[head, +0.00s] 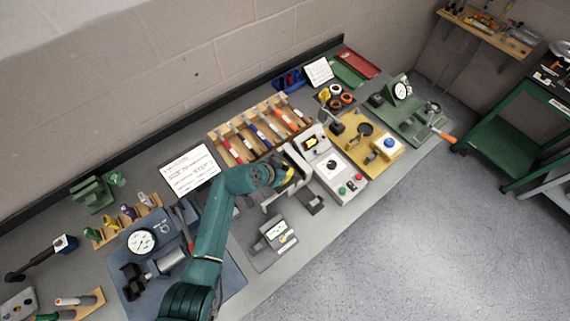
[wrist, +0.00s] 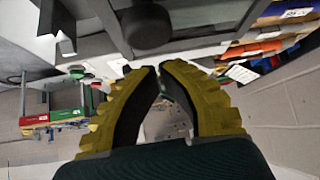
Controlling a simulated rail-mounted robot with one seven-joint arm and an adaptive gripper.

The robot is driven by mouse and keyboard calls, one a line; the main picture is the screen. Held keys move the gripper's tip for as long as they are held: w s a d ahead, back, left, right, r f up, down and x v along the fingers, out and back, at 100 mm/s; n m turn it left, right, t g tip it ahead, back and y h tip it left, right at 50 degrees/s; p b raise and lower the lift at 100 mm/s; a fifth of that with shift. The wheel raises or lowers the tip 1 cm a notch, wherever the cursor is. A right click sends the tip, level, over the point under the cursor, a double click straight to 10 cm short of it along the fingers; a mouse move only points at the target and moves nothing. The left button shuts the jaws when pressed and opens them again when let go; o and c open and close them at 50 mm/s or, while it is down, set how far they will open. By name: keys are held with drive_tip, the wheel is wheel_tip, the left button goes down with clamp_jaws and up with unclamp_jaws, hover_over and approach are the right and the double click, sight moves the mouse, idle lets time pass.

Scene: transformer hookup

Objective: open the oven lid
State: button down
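The oven appears to be the pale box with a lit yellow display (head: 312,141) and a front panel with a dial and red and green buttons (head: 335,167), in the middle of the bench. A grey plate-like part at its left side (head: 297,158) looks like its lid, but my gripper partly covers it. My gripper (head: 292,172) is beside this part. In the wrist view the yellow and black fingertips (wrist: 160,70) almost meet, with nothing visible held. A grey frame with a round dark knob (wrist: 148,27) is just beyond the fingertips, apart from them.
A wooden rack of coloured cylinders (head: 258,130) stands behind the oven. A yellow fixture (head: 360,135) is to its right. A small grey device with a display (head: 272,234) lies in front. A blue gauge fixture (head: 160,250) is at left. The floor in front is clear.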

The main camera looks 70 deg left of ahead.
drive_tip(key=shift+s+d+f, duration=0.1)
drive_tip(key=shift+s+d, duration=0.15)
drive_tip(key=shift+s, duration=0.25)
drive_tip(key=shift+s+d+f, duration=0.1)
drive_tip(key=shift+s+d, duration=0.15)
drive_tip(key=shift+s, duration=0.2)
drive_tip(key=s, duration=0.1)
drive_tip(key=s+d+p, duration=0.1)
drive_tip(key=s, duration=0.2)
drive_tip(key=shift+s+d, duration=0.25)
drive_tip(key=shift+d, duration=0.05)
